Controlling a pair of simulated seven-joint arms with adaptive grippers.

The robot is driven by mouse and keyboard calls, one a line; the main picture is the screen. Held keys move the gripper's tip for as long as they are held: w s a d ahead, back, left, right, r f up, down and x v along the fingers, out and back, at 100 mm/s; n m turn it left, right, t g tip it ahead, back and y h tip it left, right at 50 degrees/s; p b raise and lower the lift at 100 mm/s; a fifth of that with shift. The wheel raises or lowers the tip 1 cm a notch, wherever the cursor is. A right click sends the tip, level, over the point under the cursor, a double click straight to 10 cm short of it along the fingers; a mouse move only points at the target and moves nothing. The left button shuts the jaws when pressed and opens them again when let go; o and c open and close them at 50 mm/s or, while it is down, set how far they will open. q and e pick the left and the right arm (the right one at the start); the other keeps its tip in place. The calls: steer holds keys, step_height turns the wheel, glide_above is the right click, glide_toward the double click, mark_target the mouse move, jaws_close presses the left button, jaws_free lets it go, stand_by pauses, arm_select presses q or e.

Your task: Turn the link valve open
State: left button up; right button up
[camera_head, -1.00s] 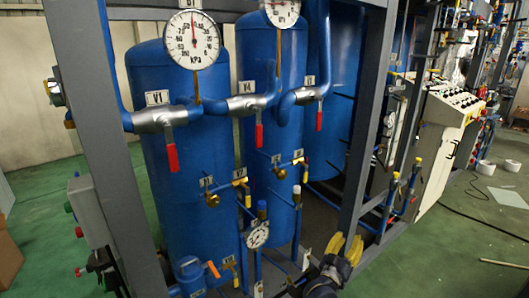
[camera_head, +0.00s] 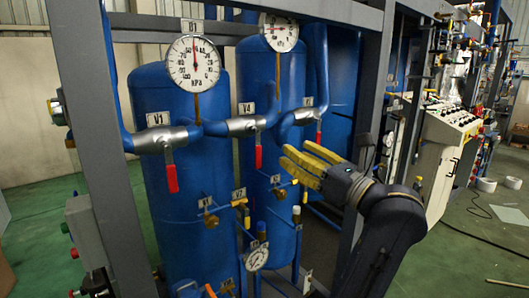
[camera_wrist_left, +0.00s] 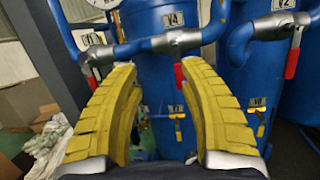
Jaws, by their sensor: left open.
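Three silver valves with hanging red levers sit on blue pipes; no label reads "link", so I cannot tell which is the link valve. The V4 valve (camera_head: 243,127) is in the middle, its red lever (camera_head: 258,158) pointing down. The V1 valve (camera_head: 160,140) is to its left, lever also down. My left gripper (camera_head: 297,156) is open and empty, its yellow fingers right of the V4 lever. In the left wrist view, the V4 valve (camera_wrist_left: 177,41) and its lever (camera_wrist_left: 179,75) show beyond the open fingers, the lever near the right finger and partly hidden. My right gripper is not in view.
Blue tanks (camera_head: 180,225) stand behind the pipes. Round gauges (camera_head: 193,63) sit above the valves, and smaller valves (camera_head: 208,218) and a low gauge (camera_head: 257,256) below. A grey frame post (camera_head: 88,130) stands left.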

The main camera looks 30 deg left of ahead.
mark_target(259, 151)
arm_select(q)
step_height(259, 151, down, 5)
steer(key=w+t+h, duration=0.1)
steer(key=w+h, duration=0.1)
steer(key=h, duration=0.1)
steer(key=x, duration=1.7)
steer(key=shift+s+a+r, duration=0.15)
steer(key=shift+c, duration=0.3)
jaws_close()
